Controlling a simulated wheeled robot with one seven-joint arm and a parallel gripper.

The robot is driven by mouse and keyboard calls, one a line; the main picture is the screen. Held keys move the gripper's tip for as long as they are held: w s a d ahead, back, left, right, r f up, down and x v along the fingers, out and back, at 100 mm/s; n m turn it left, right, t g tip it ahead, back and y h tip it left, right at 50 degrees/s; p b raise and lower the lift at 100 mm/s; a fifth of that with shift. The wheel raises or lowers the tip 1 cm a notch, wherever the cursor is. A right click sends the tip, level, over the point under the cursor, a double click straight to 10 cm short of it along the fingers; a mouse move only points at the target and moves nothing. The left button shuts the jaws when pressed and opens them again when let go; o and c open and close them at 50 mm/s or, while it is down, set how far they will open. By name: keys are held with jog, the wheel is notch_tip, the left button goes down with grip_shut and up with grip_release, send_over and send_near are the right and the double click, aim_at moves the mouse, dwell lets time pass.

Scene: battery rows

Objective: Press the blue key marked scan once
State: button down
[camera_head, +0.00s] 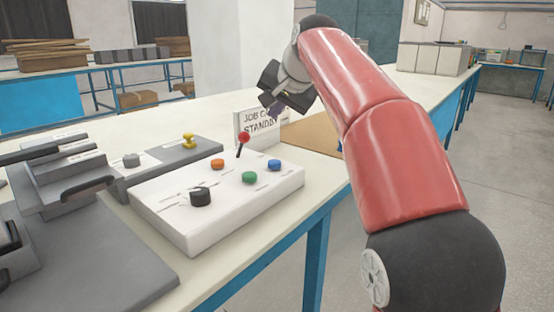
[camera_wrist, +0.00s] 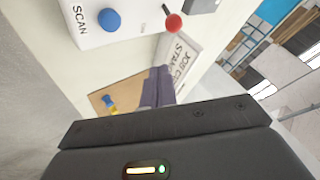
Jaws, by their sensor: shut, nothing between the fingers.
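The blue key (camera_head: 275,165) sits at the right end of the sloped white control box (camera_head: 215,222). In the wrist view the blue key (camera_wrist: 110,19) is beside the printed word SCAN, near the top edge. My gripper (camera_head: 275,112) is above and behind the box, near the sign, apart from the key. Its narrow fingers (camera_wrist: 157,86) are together and empty in the wrist view. They overlap the sign in that view.
A green key (camera_head: 249,177), an orange key (camera_head: 217,164), a black knob (camera_head: 200,196) and a red-tipped lever (camera_head: 244,137) share the box. A brown board (camera_head: 313,134) lies right of the sign. Grey equipment (camera_head: 95,250) fills the left.

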aim_at(276, 163)
notch_tip(276, 163, down, 9)
jog(key=b, duration=0.6)
jog(key=shift+f+b, duration=0.1)
jog(key=shift+b, duration=0.2)
dwell(1.9)
jog(key=shift+f, duration=0.25)
jog(key=shift+f+b, duration=0.45)
jog(key=shift+f, duration=0.1)
dwell(0.8)
jog(key=shift+r+p, duration=1)
jog(key=shift+p, duration=0.05)
